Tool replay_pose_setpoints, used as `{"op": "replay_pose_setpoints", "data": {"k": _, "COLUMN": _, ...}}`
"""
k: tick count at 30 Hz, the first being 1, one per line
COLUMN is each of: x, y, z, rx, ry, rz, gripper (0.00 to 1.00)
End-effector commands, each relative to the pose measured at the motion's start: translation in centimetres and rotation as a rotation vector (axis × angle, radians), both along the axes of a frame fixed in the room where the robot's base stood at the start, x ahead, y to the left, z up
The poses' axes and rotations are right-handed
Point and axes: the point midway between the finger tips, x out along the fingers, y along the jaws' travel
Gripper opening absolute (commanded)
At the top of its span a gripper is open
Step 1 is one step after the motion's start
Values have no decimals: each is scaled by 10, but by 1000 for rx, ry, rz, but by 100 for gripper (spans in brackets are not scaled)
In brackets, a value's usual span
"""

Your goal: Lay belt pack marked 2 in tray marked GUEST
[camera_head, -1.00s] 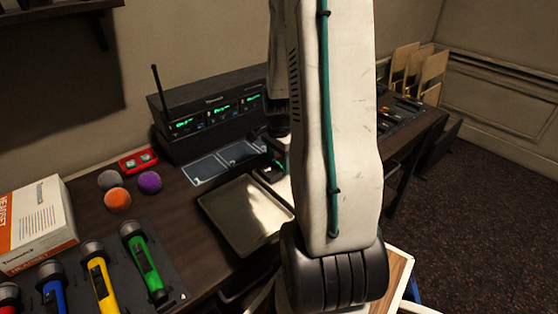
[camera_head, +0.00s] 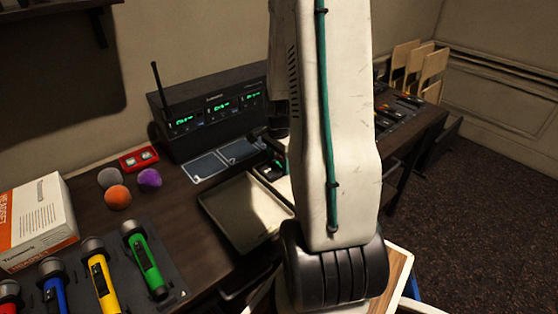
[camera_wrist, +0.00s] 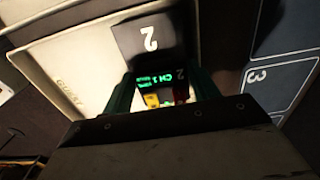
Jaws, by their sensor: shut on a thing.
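The belt pack marked 2 (camera_wrist: 147,42) is dark, with a lit green channel display, and shows upside down in the wrist view. My gripper (camera_wrist: 162,88) is shut on it, one green finger on each side. The pale tray marked GUEST (camera_wrist: 72,92) lies below, its label left of the pack. The pack is over its inside; I cannot tell whether it touches the floor. In the head view the belt pack (camera_head: 270,171) shows just left of my arm, which hides most of my gripper and what is under it.
A shallow tray (camera_head: 222,213) lies nearer on the desk. A marked mat (camera_head: 206,166) and a receiver rack (camera_head: 212,122) with an antenna are behind. Foam balls (camera_head: 118,197), microphones (camera_head: 146,264) and a headset box (camera_head: 38,225) are at left. A mat section marked 3 (camera_wrist: 280,82) is right in the wrist view.

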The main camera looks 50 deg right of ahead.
Motion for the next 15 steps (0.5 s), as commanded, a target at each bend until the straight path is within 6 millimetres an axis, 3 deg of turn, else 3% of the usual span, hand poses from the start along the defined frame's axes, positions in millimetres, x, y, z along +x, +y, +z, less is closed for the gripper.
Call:
{"op": "replay_pose_setpoints", "data": {"k": 6, "x": 0, "y": 0, "z": 0, "rx": 0, "ry": 0, "rz": 0, "gripper": 34}}
{"op": "replay_pose_setpoints", "data": {"k": 7, "x": 0, "y": 0, "z": 0, "rx": 0, "ry": 0, "rz": 0, "gripper": 62}}
{"op": "replay_pose_setpoints", "data": {"k": 9, "x": 0, "y": 0, "z": 0, "rx": 0, "ry": 0, "rz": 0, "gripper": 82}}
{"op": "replay_pose_setpoints", "data": {"k": 15, "x": 0, "y": 0, "z": 0, "rx": 0, "ry": 0, "rz": 0, "gripper": 85}}
